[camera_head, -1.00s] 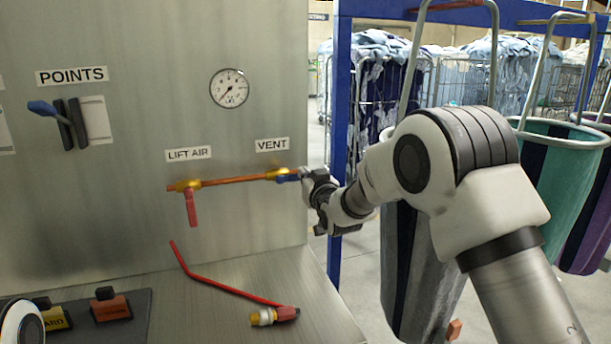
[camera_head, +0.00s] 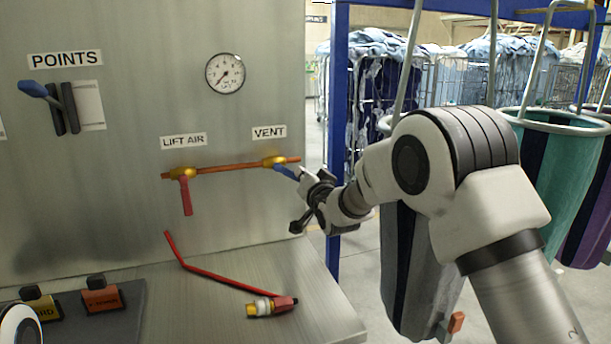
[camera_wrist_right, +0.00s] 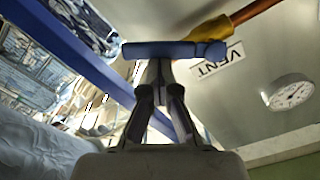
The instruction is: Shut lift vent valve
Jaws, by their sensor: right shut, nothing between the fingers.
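The vent valve (camera_head: 273,161) is a yellow body on a copper pipe under the VENT label. Its blue handle (camera_head: 285,172) slants down to the right, off the pipe's line. My right gripper (camera_head: 302,179) is shut and empty, with its tips at the handle's outer end. In the right wrist view, the closed fingertips (camera_wrist_right: 158,66) are against or just below the blue handle (camera_wrist_right: 170,50); exact contact is unclear. The lift air valve (camera_head: 183,173) has a red handle (camera_head: 186,196) hanging down. My left gripper is out of view.
A pressure gauge (camera_head: 225,73) sits above the pipe, and a blue-handled POINTS lever (camera_head: 34,89) is at the left. A red hose (camera_head: 215,277) with a fitting (camera_head: 270,306) lies on the metal ledge. A blue post (camera_head: 340,130) and hanging bags stand at the right.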

